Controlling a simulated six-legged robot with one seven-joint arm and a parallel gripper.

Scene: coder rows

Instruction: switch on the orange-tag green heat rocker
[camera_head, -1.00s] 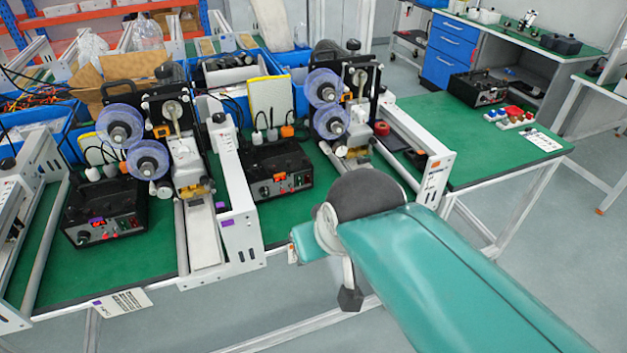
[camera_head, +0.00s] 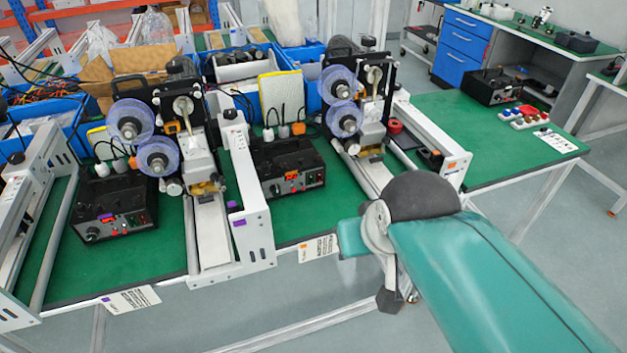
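The orange-tag coder (camera_head: 345,118) is the right one of two on the green bench. Its black control box (camera_head: 275,160) stands to its left, with a lit orange display (camera_head: 291,175) and small switches at the front right (camera_head: 315,179). The green heat rocker among them is too small to tell its position. A card with an orange square (camera_head: 318,248) hangs at the bench's front edge below the box. My teal arm crosses the lower right, in front of the bench and right of the box. No gripper fingers show.
A similar coder (camera_head: 160,135) with a purple-marked black box (camera_head: 112,208) stands to the left. White rail frames (camera_head: 250,215) flank the boxes. Another black box (camera_head: 490,87) stands at the back right. Open grey floor (camera_head: 540,270) lies to the right.

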